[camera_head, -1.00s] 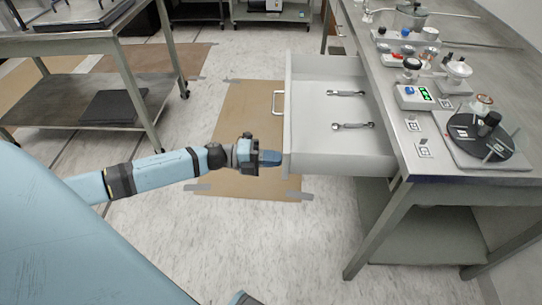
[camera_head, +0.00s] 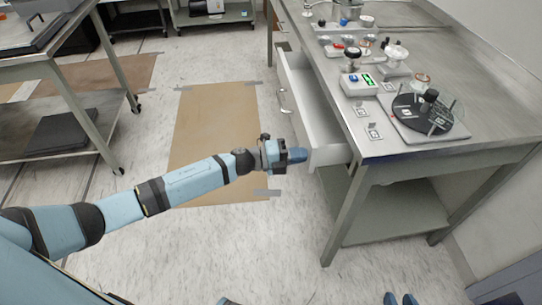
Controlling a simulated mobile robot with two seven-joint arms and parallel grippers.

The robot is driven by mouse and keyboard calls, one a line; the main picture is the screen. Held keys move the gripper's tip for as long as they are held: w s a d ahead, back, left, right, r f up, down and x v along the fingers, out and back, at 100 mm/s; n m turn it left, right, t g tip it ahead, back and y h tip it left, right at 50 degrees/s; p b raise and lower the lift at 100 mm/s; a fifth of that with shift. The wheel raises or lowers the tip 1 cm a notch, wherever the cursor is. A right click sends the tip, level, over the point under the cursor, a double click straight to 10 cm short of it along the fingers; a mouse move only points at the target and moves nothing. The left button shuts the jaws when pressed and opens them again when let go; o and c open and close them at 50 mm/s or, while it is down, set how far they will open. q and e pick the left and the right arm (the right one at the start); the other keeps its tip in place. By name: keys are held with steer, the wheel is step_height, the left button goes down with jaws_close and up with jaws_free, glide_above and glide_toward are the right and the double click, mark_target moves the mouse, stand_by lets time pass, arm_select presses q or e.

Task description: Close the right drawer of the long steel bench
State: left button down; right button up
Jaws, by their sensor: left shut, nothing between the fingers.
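The right drawer of the long steel bench (camera_head: 455,165) is partly open. Its white inside (camera_head: 318,118) shows as a narrow strip between its front and the bench edge. Its handle (camera_head: 286,101) is on the outer front face. My left gripper (camera_head: 303,155) is shut and empty, its blue fingertips at the near end of the drawer front. I cannot tell whether they touch it.
On the bench top stand a meter with a green display (camera_head: 360,84), a round black device (camera_head: 422,113) and small lab items. A steel cart (camera_head: 70,130) stands at the left. A brown mat (camera_head: 215,130) lies on the open floor.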

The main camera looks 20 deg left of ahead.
mark_target(336, 149)
arm_select(q)
steer(key=x, duration=1)
steer(key=shift+b, duration=0.3)
steer(key=shift+w+d, duration=0.1)
steer(key=shift+d, duration=0.1)
steer(key=shift+d+r, duration=0.1)
steer(key=shift+r, duration=0.05)
arm_select(e)
steer(key=shift+s+a, duration=0.1)
steer(key=shift+a, duration=0.15)
arm_select(q)
steer(key=shift+w+r, duration=0.1)
